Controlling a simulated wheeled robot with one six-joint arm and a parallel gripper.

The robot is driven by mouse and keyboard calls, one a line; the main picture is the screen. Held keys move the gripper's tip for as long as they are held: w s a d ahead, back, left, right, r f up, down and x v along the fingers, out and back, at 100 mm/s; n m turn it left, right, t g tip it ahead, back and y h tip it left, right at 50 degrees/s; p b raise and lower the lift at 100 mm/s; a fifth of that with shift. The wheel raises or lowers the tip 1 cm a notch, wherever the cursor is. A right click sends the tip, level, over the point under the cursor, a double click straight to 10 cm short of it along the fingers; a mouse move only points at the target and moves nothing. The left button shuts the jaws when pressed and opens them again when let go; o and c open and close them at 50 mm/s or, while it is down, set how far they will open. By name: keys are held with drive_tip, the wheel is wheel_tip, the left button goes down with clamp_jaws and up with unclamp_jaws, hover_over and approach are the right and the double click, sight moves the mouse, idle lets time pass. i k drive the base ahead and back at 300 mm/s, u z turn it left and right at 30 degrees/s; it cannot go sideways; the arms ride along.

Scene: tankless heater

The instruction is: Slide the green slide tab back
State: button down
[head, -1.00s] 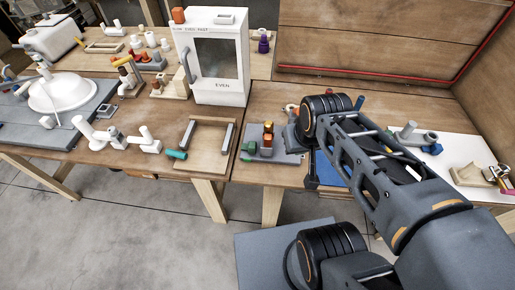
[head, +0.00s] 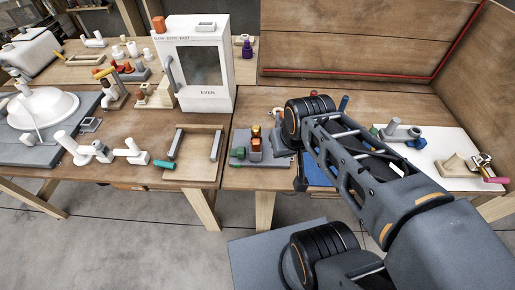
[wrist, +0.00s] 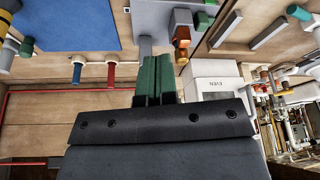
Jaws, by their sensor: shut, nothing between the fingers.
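A small grey fixture (head: 252,161) lies on the table's near edge, left of my arm. It carries orange and red blocks (head: 256,146) and a green part (head: 239,153) at its left, which may be the slide tab. In the wrist view the orange parts (wrist: 182,38) and a green part (wrist: 203,20) show at the top, beyond the fingertips. My gripper (wrist: 157,60) shows two green fingers close together, shut and empty. Its tips appear near a grey piece (wrist: 146,22); I cannot tell whether they touch. In the head view my arm hides the gripper.
A white cabinet marked EVEN (head: 203,65) stands behind. A wooden tray (head: 194,165) with two grey bars lies to the left. A blue mat (head: 319,170) is partly behind my arm. A white board (head: 430,160) with fittings lies right. Wooden walls close off the back right.

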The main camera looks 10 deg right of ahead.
sight(240, 150)
drive_tip(key=z, duration=1.85)
drive_tip(key=k, duration=1.05)
drive_tip(key=u, duration=1.7)
drive_tip(key=i, duration=0.5)
